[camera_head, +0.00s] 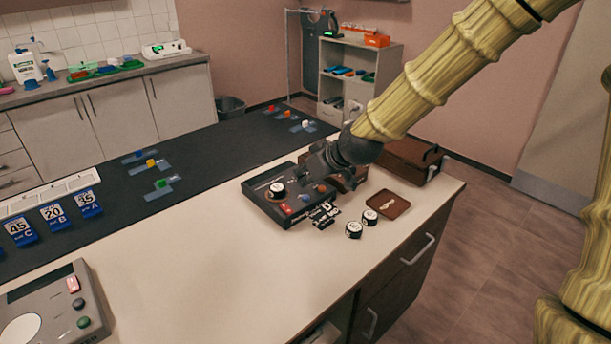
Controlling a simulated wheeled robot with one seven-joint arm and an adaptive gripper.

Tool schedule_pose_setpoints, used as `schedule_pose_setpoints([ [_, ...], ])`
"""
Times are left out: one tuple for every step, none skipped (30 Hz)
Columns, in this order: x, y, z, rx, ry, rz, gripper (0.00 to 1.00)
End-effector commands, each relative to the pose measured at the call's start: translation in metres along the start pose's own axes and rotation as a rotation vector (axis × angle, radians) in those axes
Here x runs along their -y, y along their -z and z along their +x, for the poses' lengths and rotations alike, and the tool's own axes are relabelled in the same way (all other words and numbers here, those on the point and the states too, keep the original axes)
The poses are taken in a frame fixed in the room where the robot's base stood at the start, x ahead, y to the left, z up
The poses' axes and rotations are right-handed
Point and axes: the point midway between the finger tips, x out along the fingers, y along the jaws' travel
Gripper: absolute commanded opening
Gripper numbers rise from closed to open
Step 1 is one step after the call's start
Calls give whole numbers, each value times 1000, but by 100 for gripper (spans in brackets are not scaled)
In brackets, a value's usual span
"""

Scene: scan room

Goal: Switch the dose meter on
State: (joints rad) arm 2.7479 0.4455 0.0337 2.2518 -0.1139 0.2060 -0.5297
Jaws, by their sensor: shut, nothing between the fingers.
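A black control box (262,205) sits on the pale worktop near the right end of the long dark mat. It has a white-topped knob, a lit red switch (287,209) and small blue and orange controls. Its lettering is too small to read, so I cannot tell whether it is the dose meter. My gripper (306,177) is shut and empty, over the right part of this box, and hides some of it. I cannot tell whether it touches the box. A grey device (52,304) at the lower left has a red switch (73,285), green and dark buttons and a pale disc.
Small black-and-white tags (324,215), two round white-topped pieces (354,230) and a brown tray (388,204) lie right of the box. A brown case (408,160) stands behind. Numbered blue cards (53,217) stand at left. Bare worktop (200,255) lies in front.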

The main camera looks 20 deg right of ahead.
Motion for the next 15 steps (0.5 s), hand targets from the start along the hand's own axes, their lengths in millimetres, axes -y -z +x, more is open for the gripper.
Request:
schedule_pose_setpoints([
  [1, 8, -8, -1, 1, -2, 0],
  [1, 11, -10, -1, 1, -2, 0],
  [2, 14, -14, -1, 2, -3, 0],
  [2, 17, -16, -1, 3, -4, 0],
  [3, 20, -19, -1, 4, -5, 0],
  [3, 23, -22, 0, 5, -6, 0],
  [4, 25, -24, 0, 5, -7, 0],
  [3, 20, -24, -1, 5, -6, 0],
  [3, 19, -28, -2, 5, -6, 0],
  [3, 18, -31, -2, 5, -6, 0],
  [3, 18, -34, -2, 5, -6, 0],
  [3, 17, -39, -2, 4, -6, 0],
  [3, 16, -42, -2, 4, -5, 0],
  [3, 16, -45, -2, 4, -5, 0],
  [3, 16, -49, -2, 4, -5, 0],
])
